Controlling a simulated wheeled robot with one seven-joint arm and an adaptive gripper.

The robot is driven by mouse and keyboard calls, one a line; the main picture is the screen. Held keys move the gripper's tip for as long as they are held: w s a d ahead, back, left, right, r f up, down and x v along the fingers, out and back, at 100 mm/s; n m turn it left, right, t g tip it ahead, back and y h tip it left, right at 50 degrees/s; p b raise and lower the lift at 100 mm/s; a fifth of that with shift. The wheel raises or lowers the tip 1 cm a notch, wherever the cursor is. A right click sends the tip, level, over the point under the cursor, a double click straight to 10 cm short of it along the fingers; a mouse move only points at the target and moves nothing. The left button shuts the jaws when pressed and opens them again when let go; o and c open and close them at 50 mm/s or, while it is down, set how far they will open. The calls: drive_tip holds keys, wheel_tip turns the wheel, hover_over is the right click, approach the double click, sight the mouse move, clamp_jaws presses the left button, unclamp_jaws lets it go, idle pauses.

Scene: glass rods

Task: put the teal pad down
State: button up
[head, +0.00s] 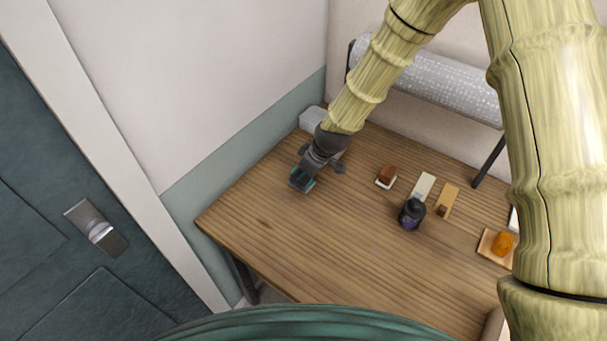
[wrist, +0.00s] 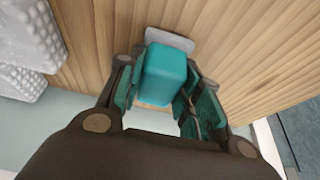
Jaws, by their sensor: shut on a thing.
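The teal pad (wrist: 166,73) is a block with rounded edges, held between the two fingers of my gripper (wrist: 160,84) in the wrist view. My gripper is shut on it. A pale flat piece (wrist: 170,38) shows just beyond the pad; I cannot tell whether it touches it. In the head view my gripper (head: 303,179) is over the left part of the wooden table (head: 290,230), and only a little teal shows at its fingers. Whether the pad touches the table is hidden.
A grey-white box (head: 312,118) stands behind my gripper. To the right are a brown block (head: 386,173), a cream strip (head: 426,183), a tan strip (head: 449,196), a dark jar (head: 412,214) and an orange item (head: 502,243). A bubble-wrap roll (head: 430,82) is at the back. The table's front left is clear.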

drive_tip(key=shift+f, duration=0.5)
drive_tip(key=shift+f, duration=0.1)
drive_tip(key=shift+f, duration=0.1)
drive_tip(key=o, duration=1.2)
drive_tip(key=shift+c, duration=0.2)
drive_tip(key=b+v, duration=0.4)
drive_tip(key=v, duration=0.8)
